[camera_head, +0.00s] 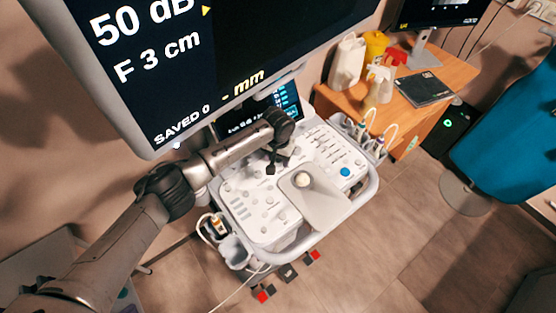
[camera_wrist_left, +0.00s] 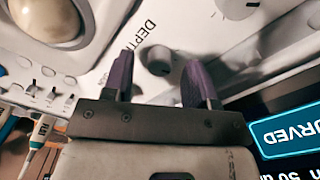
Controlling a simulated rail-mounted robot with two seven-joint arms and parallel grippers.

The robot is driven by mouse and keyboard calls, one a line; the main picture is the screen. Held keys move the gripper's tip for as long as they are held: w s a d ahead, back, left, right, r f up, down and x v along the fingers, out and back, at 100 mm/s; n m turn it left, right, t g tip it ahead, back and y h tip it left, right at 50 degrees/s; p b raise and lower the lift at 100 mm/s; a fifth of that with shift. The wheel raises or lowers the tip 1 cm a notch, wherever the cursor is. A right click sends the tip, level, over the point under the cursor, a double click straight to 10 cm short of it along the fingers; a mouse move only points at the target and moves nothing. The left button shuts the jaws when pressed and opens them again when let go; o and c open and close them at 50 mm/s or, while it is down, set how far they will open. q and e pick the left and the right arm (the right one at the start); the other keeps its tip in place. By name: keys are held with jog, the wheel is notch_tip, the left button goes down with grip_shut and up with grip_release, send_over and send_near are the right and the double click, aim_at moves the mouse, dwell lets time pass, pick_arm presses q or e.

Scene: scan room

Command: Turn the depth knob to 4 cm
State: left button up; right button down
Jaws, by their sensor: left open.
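The depth knob (camera_wrist_left: 158,60) is a small pale round knob on the white panel, beside a partly covered label starting "DEPT". In the left wrist view my left gripper (camera_wrist_left: 159,72) is open, with one purple finger on each side of the knob. A gap shows beside the knob, and I cannot tell whether either finger touches it. In the head view my left gripper (camera_head: 271,167) is over the upper middle of the console (camera_head: 246,207) and hides the knob.
A trackball (camera_head: 302,180) and a blue button (camera_head: 345,172) are on the panel near my gripper. A small touch screen (camera_head: 288,98) stands behind it. Probes (camera_head: 366,121) hang at the right edge. A wooden desk (camera_head: 450,75) with bottles is at the back right.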

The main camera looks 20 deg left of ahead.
pick_arm(q)
jog(key=shift+f, duration=0.5)
